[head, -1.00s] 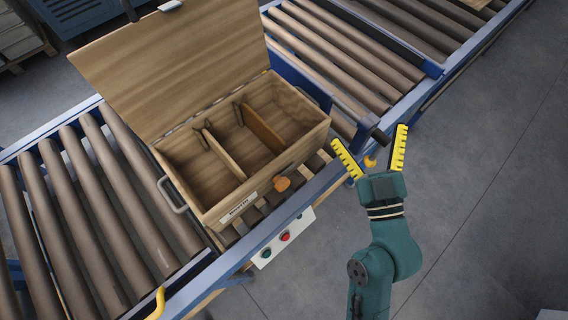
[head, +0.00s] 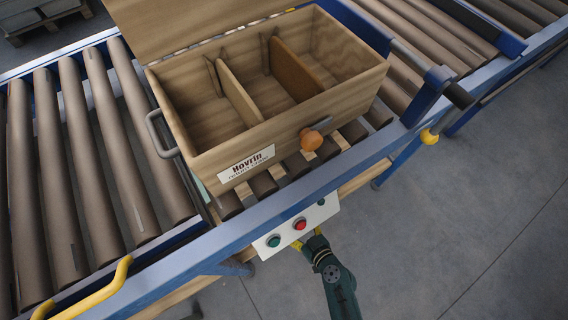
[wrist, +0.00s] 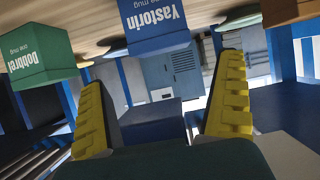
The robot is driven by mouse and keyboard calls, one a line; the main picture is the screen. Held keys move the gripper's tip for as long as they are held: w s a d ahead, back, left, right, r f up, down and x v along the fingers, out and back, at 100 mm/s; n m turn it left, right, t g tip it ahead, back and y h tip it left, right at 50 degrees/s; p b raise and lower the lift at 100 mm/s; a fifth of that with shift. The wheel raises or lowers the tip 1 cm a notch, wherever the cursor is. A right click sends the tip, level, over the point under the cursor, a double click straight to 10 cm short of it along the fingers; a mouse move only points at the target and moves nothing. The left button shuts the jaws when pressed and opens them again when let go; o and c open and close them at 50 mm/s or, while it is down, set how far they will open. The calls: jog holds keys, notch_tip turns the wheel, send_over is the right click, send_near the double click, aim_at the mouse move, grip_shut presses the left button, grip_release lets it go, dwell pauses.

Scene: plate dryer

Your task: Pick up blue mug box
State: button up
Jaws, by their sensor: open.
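The blue mug box (wrist: 155,25), marked "Yastorin", shows at the top of the wrist view against a wooden surface (wrist: 60,18). It is not visible in the head view. My gripper (wrist: 162,75) has its two yellow fingers spread, with nothing held between them. In the picture the box lies above the gap between the fingers, apart from them. In the head view my gripper (head: 309,238) is low at the front of the conveyor, by the button panel, and its fingers are mostly hidden.
A green "Dobbrel" box (wrist: 40,62) is left of the blue one; a brown box (wrist: 290,10) is at upper right. An open wooden crate (head: 225,160) with dividers and an orange knob (head: 311,140) stands on the roller conveyor (head: 65,190). The button panel (head: 297,227) is close to my gripper.

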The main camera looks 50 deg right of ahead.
jog(key=x, duration=0.5)
jog(key=b+x, duration=0.1)
jog(key=x, duration=0.3)
jog(key=shift+w+r, duration=0.1)
jog(key=shift+w, duration=0.35)
jog(key=shift+s+a, duration=0.15)
jog(key=shift+s, duration=0.1)
jog(key=shift+c, duration=0.2)
jog(key=shift+w, duration=0.1)
jog(key=c, duration=1.1)
